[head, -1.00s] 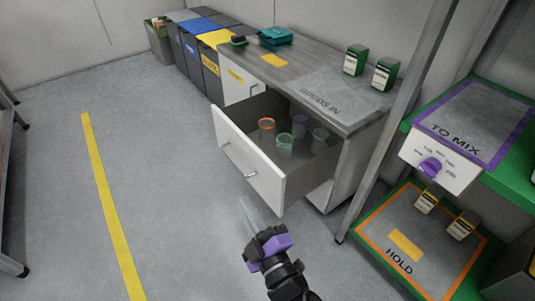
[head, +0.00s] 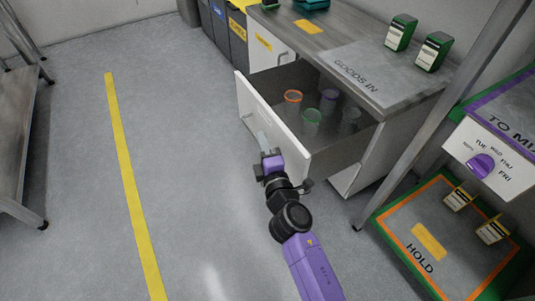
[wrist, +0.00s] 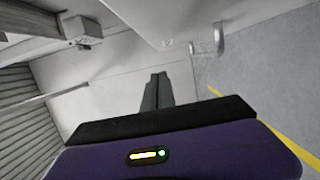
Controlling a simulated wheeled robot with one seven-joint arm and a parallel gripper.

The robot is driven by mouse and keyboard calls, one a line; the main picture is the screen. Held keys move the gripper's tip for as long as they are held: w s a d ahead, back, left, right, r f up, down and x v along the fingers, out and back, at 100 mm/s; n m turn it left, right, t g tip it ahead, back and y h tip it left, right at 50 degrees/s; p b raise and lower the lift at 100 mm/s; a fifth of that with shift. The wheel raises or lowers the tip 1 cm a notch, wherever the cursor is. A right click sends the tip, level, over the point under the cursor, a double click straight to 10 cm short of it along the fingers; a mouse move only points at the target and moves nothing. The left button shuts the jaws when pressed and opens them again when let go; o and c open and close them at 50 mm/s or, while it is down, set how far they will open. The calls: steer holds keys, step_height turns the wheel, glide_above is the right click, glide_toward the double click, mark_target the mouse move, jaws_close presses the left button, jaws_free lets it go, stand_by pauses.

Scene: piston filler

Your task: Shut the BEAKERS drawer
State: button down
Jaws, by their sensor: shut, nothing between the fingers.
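The BEAKERS drawer stands pulled out of the grey-topped bench, its white front panel (head: 258,101) facing left. No label on it is readable. Inside are several clear beakers, among them one with an orange rim (head: 292,103), one with a green rim (head: 311,122) and one with a purple rim (head: 328,101). My gripper (head: 265,143) is shut and empty, close in front of the panel's outer face. The wrist view shows the shut fingers (wrist: 154,92) against a pale surface, with a bar handle (wrist: 219,38) to their upper right. I cannot tell whether the fingertips touch the panel.
Green-and-white boxes (head: 400,32) stand on the bench top (head: 355,62). A metal post and the green HOLD shelf (head: 440,262) are at the right. Bins (head: 218,22) line the back. The floor left of the drawer, with its yellow line (head: 128,180), is clear.

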mark_target(273, 130)
steer(key=w, duration=0.1)
steer(key=w+d, duration=0.2)
steer(key=shift+w+p, duration=0.3)
steer(key=shift+p, duration=0.1)
steer(key=shift+w+d, duration=0.2)
steer(key=shift+d, duration=0.1)
steer(key=w+d, duration=0.6)
steer(key=d, duration=0.3)
steer(key=w+d, duration=0.7)
steer(key=d, duration=0.3)
steer(key=shift+b, duration=0.45)
steer(key=shift+s, duration=0.1)
